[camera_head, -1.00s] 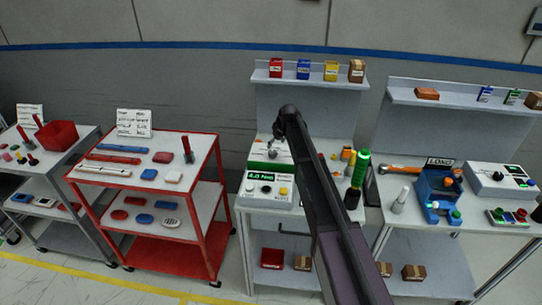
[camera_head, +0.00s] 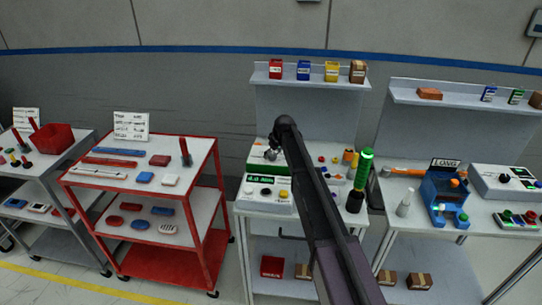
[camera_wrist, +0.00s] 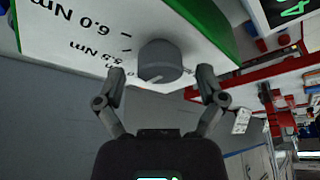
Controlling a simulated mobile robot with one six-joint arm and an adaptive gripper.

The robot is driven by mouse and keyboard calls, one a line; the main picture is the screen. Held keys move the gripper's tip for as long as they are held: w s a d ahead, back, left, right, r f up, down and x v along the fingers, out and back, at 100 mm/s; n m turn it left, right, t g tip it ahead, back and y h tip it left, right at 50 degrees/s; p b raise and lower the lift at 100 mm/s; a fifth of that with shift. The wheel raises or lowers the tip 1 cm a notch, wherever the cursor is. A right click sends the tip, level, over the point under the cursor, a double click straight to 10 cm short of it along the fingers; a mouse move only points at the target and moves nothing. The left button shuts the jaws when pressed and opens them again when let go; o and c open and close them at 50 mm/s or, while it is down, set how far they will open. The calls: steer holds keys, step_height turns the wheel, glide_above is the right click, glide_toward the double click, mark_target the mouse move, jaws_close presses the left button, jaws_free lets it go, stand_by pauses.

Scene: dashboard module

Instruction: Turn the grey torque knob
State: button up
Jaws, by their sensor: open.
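The grey torque knob (camera_wrist: 160,62) is a round cylinder on the white face of the torque unit (camera_wrist: 80,25), seen in the wrist view. Printed Nm labels and tick marks beside it appear upside down. My gripper (camera_wrist: 161,76) is open. Its two fingers are to the left and right of the knob, with gaps visible; I cannot tell whether they reach its depth. In the head view the white and green unit (camera_head: 263,206) stands on the middle bench, its green display reading about 4.0 Nm. My arm partly hides the unit's top there.
A green-topped bottle (camera_head: 361,175) and small coloured parts stand right of the unit. A shelf (camera_head: 310,83) with boxes is behind it. A red cart (camera_head: 142,230) is at left, another bench with a blue fixture (camera_head: 436,200) at right.

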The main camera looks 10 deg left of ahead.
steer(key=c, duration=1.2)
steer(key=shift+o, duration=0.2)
steer(key=shift+a+r, duration=0.1)
steer(key=shift+a, duration=0.05)
steer(key=shift+s, duration=0.1)
